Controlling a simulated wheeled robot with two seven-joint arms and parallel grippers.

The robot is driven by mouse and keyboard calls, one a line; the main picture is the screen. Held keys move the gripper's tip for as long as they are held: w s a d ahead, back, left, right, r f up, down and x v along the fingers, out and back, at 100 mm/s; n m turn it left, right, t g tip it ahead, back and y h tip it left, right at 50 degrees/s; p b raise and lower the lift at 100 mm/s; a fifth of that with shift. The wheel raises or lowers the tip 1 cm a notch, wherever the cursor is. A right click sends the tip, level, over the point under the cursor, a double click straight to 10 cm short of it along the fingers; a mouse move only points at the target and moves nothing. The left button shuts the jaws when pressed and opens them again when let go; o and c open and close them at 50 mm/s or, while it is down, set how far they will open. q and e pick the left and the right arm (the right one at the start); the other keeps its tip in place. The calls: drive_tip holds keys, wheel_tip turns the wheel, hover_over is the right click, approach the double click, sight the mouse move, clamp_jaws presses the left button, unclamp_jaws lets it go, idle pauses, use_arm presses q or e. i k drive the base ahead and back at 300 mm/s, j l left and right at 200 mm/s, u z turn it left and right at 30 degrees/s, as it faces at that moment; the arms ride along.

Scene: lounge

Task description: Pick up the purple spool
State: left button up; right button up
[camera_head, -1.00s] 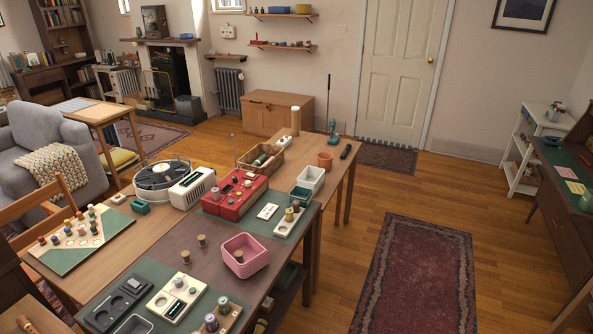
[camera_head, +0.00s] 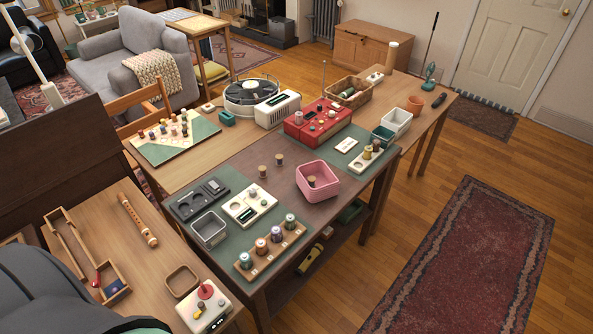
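Several thread spools stand upright in a wooden rack (camera_head: 262,262) at the near edge of the dark table. One of them, a spool with a dull reddish or purplish winding (camera_head: 277,234), stands between an orange-brown spool (camera_head: 261,246) and a green spool (camera_head: 290,222). Small coloured spools or pegs also stand on the green and cream board (camera_head: 178,150) at the back left. At this size I cannot tell for sure which spool is purple. Neither of my grippers is in view.
A pink bin (camera_head: 318,188) holds a small brown spool. A grey open tray (camera_head: 210,230) and a cream panel (camera_head: 249,205) lie beside the rack. A red device (camera_head: 318,122) stands behind. Open floor and a red rug (camera_head: 470,260) lie to the right.

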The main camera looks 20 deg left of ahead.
sight(279, 157)
drive_tip(key=i+l, duration=0.95)
drive_tip(key=l, duration=0.15)
drive_tip(key=i+j+u, duration=0.05)
